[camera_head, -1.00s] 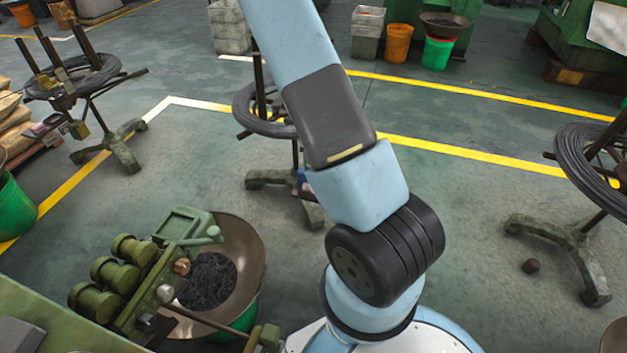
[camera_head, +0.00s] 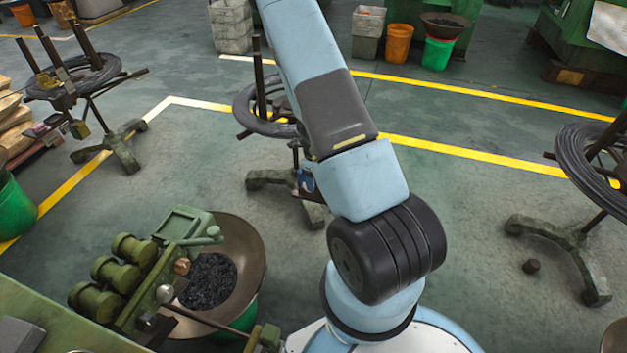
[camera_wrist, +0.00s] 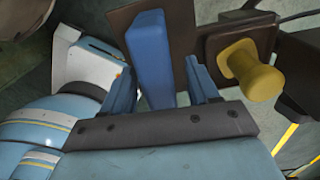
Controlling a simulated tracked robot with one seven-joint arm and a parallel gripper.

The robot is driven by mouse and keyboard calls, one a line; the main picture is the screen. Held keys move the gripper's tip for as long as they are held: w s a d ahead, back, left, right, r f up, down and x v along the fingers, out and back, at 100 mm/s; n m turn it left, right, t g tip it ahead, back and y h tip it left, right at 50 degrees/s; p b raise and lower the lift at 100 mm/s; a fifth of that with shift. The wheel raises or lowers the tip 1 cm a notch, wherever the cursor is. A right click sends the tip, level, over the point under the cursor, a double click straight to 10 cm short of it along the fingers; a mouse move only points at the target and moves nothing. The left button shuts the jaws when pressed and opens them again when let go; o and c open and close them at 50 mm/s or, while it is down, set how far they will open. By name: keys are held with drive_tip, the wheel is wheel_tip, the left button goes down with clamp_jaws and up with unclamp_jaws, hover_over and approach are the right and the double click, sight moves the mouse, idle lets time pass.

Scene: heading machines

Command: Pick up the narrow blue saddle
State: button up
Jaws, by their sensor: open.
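A narrow, upright blue block (camera_wrist: 150,45), which looks like the blue saddle, shows in the wrist view against a brown plate (camera_wrist: 195,22). My gripper (camera_wrist: 157,72) is open, with one blue finger on each side of the block's lower part. I cannot tell whether the fingers touch it or how deep it sits between them.
A yellow knob (camera_wrist: 250,70) on a dark square mount stands just right of my right finger. In the head view, a wire coil stand (camera_head: 270,182) is behind my arm. A green machine with a bowl (camera_head: 250,250) is at lower left. Open floor (camera_head: 460,190) lies to the right.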

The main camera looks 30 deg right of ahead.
clamp_jaws()
idle(0.5)
drive_tip(key=shift+r, duration=0.1)
